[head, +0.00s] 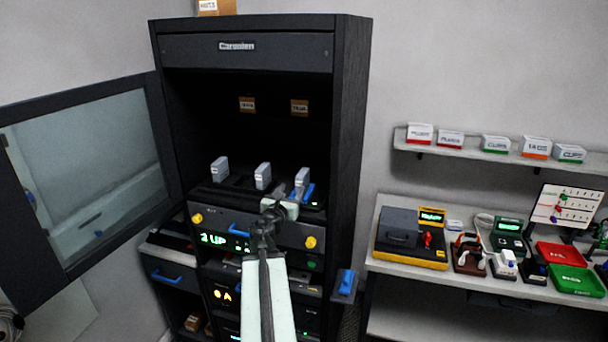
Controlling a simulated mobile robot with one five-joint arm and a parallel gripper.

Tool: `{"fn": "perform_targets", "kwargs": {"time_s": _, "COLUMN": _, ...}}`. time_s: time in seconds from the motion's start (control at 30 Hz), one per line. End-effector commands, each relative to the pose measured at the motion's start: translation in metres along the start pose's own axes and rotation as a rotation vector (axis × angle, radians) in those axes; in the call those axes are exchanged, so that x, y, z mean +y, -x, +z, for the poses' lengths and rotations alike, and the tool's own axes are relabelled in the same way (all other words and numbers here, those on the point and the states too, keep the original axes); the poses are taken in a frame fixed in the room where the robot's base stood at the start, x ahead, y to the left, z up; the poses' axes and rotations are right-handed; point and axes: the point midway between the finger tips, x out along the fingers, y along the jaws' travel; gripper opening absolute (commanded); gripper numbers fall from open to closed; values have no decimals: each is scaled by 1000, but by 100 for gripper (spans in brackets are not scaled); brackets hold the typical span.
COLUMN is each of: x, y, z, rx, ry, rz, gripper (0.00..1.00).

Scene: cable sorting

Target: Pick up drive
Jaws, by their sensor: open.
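Several light-grey upright blocks that look like drives stand on the upper unit of the black rack: a left one (220,168), a middle one (263,175) and a right one (302,177). A blue part (309,193) shows beside the right drive's base. My gripper (289,203) is open, at the unit's front edge, close in front of the right drive. It hides part of that drive's base. I cannot tell whether the fingers touch the drive or sit around it.
The rack's glass door (85,165) stands open at the left. The rack's right side wall (350,130) is close to my gripper. A yellow knob (310,242) sticks out in front. A bench (405,262) with several devices and trays stands at the right, below a shelf (480,153).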

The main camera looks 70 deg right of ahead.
Motion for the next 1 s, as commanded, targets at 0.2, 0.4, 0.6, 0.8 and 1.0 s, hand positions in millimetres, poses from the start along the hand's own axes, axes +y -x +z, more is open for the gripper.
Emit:
{"fn": "perform_targets", "kwargs": {"time_s": 0.2, "x": -17, "y": -7, "z": 5, "rx": -9, "ry": 29, "rz": -16, "gripper": 53}}
{"fn": "perform_targets", "kwargs": {"time_s": 0.4, "x": -14, "y": -27, "z": 4, "rx": -8, "ry": 27, "rz": -9, "gripper": 53}}
{"fn": "perform_targets", "kwargs": {"time_s": 0.6, "x": -20, "y": -38, "z": 3, "rx": -8, "ry": 25, "rz": -16, "gripper": 53}}
{"fn": "perform_targets", "kwargs": {"time_s": 0.8, "x": -25, "y": -75, "z": 1, "rx": -8, "ry": 25, "rz": -23, "gripper": 53}}
{"fn": "perform_targets", "kwargs": {"time_s": 1.0, "x": -23, "y": -82, "z": 1, "rx": -7, "ry": 24, "rz": -16, "gripper": 53}}
